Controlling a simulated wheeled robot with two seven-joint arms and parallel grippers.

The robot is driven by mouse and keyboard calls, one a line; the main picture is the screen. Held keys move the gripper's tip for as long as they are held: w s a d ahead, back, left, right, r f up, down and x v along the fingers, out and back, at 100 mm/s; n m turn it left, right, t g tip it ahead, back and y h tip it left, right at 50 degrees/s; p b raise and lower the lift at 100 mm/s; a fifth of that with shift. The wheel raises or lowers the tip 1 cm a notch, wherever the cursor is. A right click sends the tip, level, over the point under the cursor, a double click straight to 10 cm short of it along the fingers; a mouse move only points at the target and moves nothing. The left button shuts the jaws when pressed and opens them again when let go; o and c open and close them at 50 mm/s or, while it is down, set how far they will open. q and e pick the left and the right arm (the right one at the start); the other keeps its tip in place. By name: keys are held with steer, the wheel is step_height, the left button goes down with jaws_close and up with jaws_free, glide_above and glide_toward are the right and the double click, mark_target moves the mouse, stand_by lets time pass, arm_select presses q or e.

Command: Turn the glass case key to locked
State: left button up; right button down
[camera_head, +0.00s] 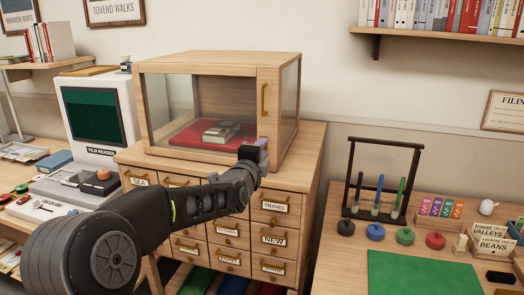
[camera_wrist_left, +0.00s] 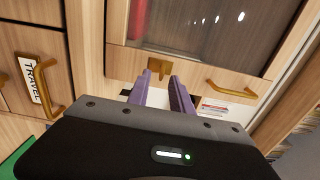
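The glass case (camera_head: 286,75) is a wooden box with glass panes on top of the drawer cabinet. Its door frame has a brass handle (camera_head: 264,100), also in the left wrist view (camera_wrist_left: 232,88). The brass key (camera_wrist_left: 160,66) sits in the same frame strip, below the handle. In the head view my gripper hides the key. My left gripper (camera_head: 262,156) is at the lower right front of the case. In the left wrist view its purple fingers (camera_wrist_left: 160,80) stand apart, with the key at their tips. I cannot tell whether they touch it. My right gripper is not in view.
Labelled drawers (camera_head: 272,220) with protruding handles lie below the case. A film reader (camera_head: 97,112) stands at the left. On the right table are a dark rack (camera_head: 386,143), coloured knobs and a green mat (camera_head: 420,272). A red mat and books lie inside the case.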

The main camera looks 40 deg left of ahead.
arm_select(q)
steer(key=b+v, duration=0.1)
steer(key=v, duration=0.6)
steer(key=shift+s+d, duration=0.15)
steer(key=shift+s, duration=0.1)
stand_by(0.3)
